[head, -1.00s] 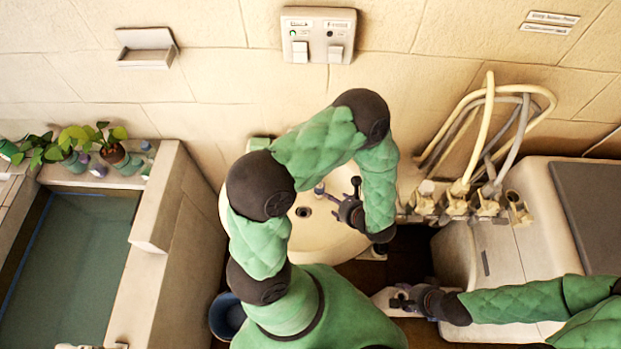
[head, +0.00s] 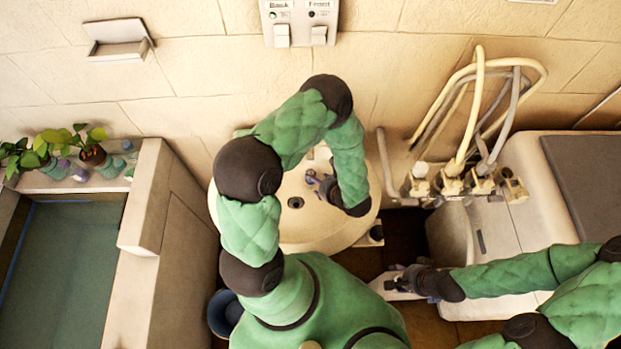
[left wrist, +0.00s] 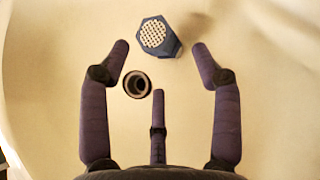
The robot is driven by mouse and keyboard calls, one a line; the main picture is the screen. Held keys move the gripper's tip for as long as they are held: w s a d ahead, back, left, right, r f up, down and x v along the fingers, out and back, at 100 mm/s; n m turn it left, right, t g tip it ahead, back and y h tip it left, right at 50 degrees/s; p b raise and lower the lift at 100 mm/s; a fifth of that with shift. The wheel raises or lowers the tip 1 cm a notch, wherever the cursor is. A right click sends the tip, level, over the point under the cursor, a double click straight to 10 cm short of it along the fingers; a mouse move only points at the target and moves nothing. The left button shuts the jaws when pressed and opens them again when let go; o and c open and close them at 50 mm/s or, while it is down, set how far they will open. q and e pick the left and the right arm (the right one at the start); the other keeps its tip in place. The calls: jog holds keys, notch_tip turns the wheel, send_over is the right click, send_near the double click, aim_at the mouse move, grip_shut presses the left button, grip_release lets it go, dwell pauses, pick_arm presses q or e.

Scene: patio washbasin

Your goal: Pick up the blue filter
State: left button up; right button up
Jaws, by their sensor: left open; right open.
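The blue filter (left wrist: 160,38) lies in the cream washbasin (head: 350,228), its pale perforated face turned to the camera in the left wrist view. It sits just beyond the dark round drain hole (left wrist: 137,84). My left gripper (left wrist: 160,56) is open above the basin, its two outer fingertips on either side of the filter's near part and the third finger nearer the camera. I cannot tell how high the fingers are. In the head view my left gripper (head: 324,186) is partly hidden by its arm. My right gripper (head: 400,282) is open and empty, low at the right.
Hoses on taps (head: 470,178) stand right of the basin, above a white cabinet (head: 560,215). A switch panel (head: 300,20) is on the wall. A water trough (head: 60,255) with potted plants (head: 92,152) is at the left. A dark blue bucket (head: 224,312) stands below the basin.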

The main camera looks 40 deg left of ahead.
pick_arm(q)
jog(key=shift+r+x, duration=0.2)
jog(key=shift+x, duration=2.1)
jog(key=shift+w+a, duration=0.1)
jog(key=shift+w, duration=0.1)
jog(key=c, duration=1)
